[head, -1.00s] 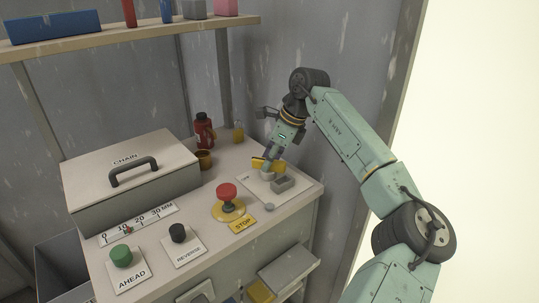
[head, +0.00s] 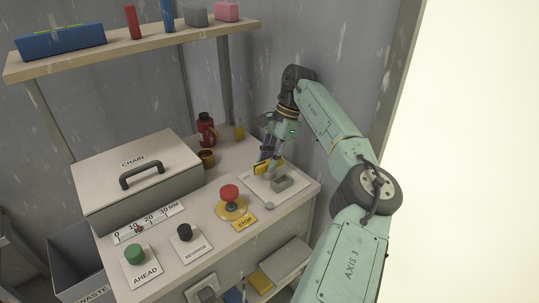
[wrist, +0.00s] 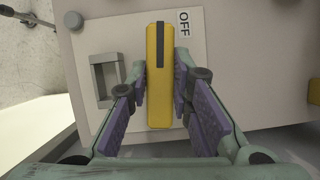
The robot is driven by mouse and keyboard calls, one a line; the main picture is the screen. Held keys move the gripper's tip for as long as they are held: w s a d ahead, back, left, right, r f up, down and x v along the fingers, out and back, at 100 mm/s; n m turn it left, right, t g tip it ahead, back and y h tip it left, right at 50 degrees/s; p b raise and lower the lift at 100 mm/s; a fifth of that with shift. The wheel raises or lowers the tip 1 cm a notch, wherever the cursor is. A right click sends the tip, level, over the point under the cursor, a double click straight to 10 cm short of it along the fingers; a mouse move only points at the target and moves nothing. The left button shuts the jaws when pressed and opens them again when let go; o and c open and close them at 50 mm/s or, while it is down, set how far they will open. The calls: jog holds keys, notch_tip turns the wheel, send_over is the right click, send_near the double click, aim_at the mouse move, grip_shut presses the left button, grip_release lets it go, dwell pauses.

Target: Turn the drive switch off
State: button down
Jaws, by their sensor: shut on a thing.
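The drive switch has a yellow handle (wrist: 158,60) with a black stripe along its far part. It is on a pale plate (wrist: 205,60) at the right of the bench, and the handle also shows in the head view (head: 261,168). My gripper (wrist: 160,88) is shut on the yellow handle, with a purple pad on each side of it. In the wrist view the striped end points to the top, just left of the OFF label (wrist: 184,23). My gripper (head: 266,162) hides part of the switch in the head view.
A grey bracket (wrist: 107,80) stands on the plate beside the handle. A red stop button (head: 230,193), a black reverse button (head: 184,232) and a green ahead button (head: 134,254) are nearer the front. A red flask (head: 206,130) and a CHAIN box (head: 137,165) stand farther left.

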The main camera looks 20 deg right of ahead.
jog(key=shift+n+p, duration=0.3)
jog(key=shift+n, duration=0.3)
jog(key=shift+g, duration=0.3)
jog(key=c, duration=1.4)
grip_release()
jog(key=shift+c, duration=0.2)
notch_tip(320, 180, up, 10)
